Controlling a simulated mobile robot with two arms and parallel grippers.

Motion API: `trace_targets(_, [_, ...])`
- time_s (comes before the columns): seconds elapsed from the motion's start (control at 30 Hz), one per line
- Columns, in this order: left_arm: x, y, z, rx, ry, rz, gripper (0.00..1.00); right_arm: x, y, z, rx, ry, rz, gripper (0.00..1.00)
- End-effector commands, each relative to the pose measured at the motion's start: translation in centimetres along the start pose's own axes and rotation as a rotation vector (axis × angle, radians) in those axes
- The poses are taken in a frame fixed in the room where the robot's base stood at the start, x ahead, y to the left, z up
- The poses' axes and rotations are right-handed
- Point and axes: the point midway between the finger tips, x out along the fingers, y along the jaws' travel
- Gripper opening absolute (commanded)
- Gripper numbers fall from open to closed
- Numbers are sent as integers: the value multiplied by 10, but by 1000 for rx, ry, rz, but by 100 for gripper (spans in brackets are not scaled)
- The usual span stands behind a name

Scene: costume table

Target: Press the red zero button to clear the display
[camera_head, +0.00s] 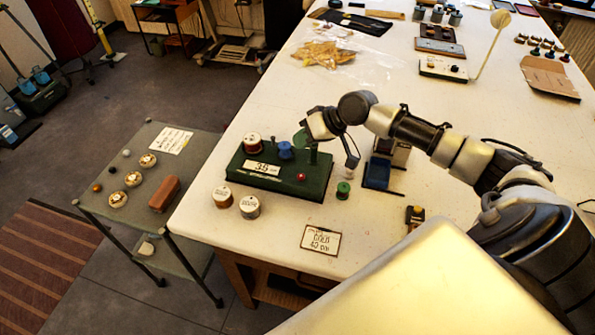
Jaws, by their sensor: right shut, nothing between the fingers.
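A dark green box-shaped device (240,181) stands near the left edge of the white table. Its front carries a white display (262,168) that seems to read 35. The red button (301,177) is a small dome on the front right of the device. A red-and-white spool (252,142) and a blue piece (285,150) sit on its top. My left gripper is not in view.
Two spools (249,207) stand in front of the device. A green spool (343,190) and a blue block (377,173) stand to its right. A written card (321,239) lies in front. A low side table (125,226) is at the left.

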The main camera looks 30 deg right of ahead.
Motion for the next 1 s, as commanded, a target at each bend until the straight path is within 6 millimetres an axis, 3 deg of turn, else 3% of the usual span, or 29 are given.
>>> trace_targets(0.37, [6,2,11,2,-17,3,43,5,3,4,-1,-1,0,0])
trace_targets(0.87, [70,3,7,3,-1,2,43,48,35,36,-3,0,2,0])
trace_targets(1.0, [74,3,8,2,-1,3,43,57,41,42,0,-1,0,0])
